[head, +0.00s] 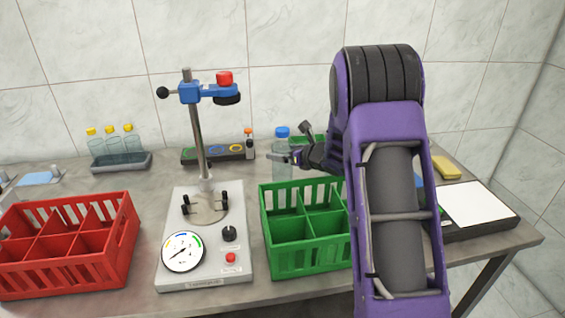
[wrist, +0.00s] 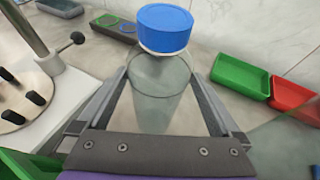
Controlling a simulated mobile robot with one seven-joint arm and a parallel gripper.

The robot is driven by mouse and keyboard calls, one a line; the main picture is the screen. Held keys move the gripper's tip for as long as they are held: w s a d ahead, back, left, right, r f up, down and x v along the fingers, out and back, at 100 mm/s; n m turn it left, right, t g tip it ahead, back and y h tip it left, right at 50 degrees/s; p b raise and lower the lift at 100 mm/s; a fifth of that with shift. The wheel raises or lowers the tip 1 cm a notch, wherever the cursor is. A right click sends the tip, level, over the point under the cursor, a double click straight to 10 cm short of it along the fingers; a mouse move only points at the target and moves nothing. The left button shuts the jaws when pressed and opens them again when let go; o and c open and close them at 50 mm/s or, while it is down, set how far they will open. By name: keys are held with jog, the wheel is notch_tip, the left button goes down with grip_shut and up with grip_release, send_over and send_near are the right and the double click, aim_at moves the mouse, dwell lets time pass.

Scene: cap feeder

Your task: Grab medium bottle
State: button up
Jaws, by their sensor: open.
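A clear bottle with a blue cap (head: 282,132) stands upright on the table behind the green crate. In the wrist view the same blue-capped bottle (wrist: 160,95) is between my gripper's two fingers, its cap beyond them. My gripper (head: 284,158) is open and level with the upper body of the bottle in the head view. The wrist view shows a finger on each side of the bottle (wrist: 160,78); I cannot tell whether either touches it. The lower part of the bottle is partly hidden by the green crate in the head view.
The green crate (head: 285,262) stands in front, a red crate (head: 120,225) at left. The press stand (head: 172,272) is between them. Yellow-capped bottles (head: 112,143) sit in a grey tray. A small orange-capped bottle (head: 249,146) is nearby. Green (wrist: 240,78) and red (wrist: 290,94) trays lie behind.

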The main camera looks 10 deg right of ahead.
jog(key=x, duration=0.4)
jog(key=shift+a+r, duration=0.1)
jog(key=shift+a, duration=0.05)
grip_shut()
jog(key=shift+r, duration=0.1)
